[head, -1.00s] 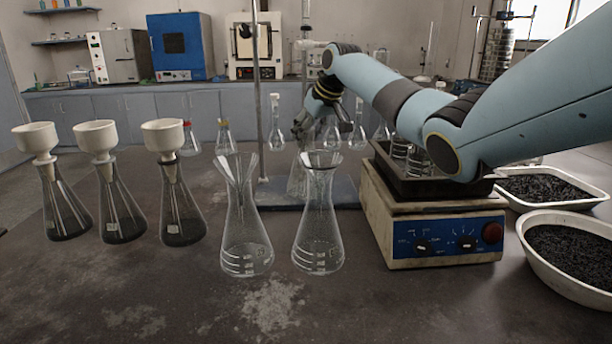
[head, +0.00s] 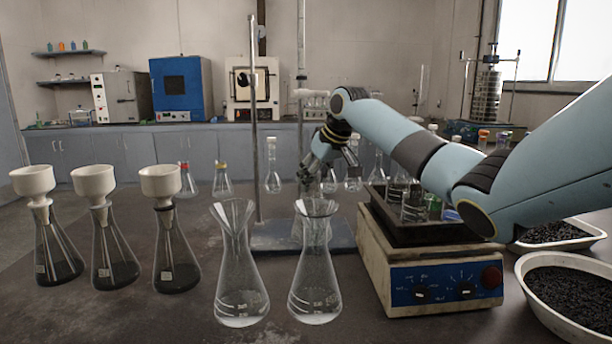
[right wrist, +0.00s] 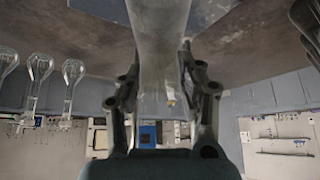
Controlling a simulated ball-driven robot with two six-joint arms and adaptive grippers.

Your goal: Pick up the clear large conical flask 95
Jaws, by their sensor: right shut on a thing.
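My right gripper (head: 328,178) is behind the two front flasks in the head view. In the right wrist view its two fingers (right wrist: 163,95) are shut on a clear glass vessel (right wrist: 160,45), which fits the clear large conical flask. The wrist picture is upside down, and the vessel runs out of its top edge. In the head view the held glass is mostly hidden behind the right front flask. Two clear conical flasks with glass funnels stand on the bench in front, a left one (head: 241,285) and a right one (head: 315,285). My left gripper is not in view.
A hotplate (head: 430,270) with a dark tray stands right of the front flasks. White basins (head: 540,310) of black grains are at far right. Several dark-filled flasks with white funnels (head: 160,184) stand at left. A stand rod (head: 254,130) rises behind the front flasks.

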